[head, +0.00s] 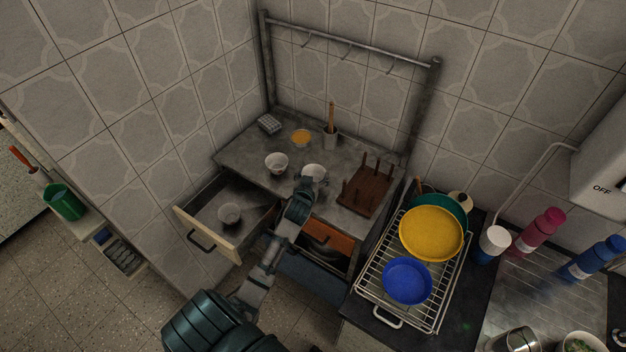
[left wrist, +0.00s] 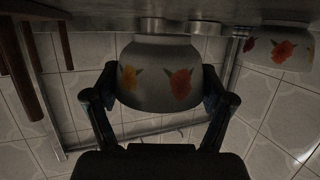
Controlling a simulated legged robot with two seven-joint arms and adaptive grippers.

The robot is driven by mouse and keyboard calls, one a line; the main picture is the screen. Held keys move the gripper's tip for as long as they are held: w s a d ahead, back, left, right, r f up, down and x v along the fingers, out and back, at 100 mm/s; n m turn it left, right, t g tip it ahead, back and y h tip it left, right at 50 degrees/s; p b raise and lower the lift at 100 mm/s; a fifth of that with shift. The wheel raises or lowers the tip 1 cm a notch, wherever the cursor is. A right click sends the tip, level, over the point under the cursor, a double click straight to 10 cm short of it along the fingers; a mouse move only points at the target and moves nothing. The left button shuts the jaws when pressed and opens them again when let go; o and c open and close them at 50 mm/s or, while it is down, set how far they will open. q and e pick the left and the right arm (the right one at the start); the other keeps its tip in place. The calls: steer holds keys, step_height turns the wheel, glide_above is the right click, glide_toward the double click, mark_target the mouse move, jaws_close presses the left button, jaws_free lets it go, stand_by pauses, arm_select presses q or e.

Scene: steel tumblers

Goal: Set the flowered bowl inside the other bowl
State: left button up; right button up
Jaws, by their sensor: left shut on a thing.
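A white bowl with red and yellow flowers (left wrist: 155,75) is between the fingers of my left gripper (left wrist: 160,97). In the head view this held bowl (head: 314,170) shows just beyond my left gripper (head: 306,183), at the counter. Whether its base touches the counter I cannot tell. A second bowl with orange-red flowers (head: 277,163) stands on the counter to its left; it also shows in the left wrist view (left wrist: 280,50). A third bowl (head: 229,213) sits in the open drawer; its pattern is too small to tell. My right gripper is not in view.
The open drawer (head: 208,241) juts out at the left. A wooden peg rack (head: 367,190) stands right of the held bowl. A wire rack (head: 379,277) with coloured dishes is at the right.

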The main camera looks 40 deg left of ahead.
arm_select(q)
steer(key=shift+f, duration=0.85)
steer(key=shift+d+f, duration=0.1)
steer(key=shift+f, duration=0.15)
steer(key=shift+a+f, duration=0.1)
steer(key=shift+a, duration=0.15)
steer(key=o, duration=1)
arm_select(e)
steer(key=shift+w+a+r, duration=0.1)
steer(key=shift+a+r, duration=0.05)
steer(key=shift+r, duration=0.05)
arm_select(q)
steer(key=shift+d, duration=0.1)
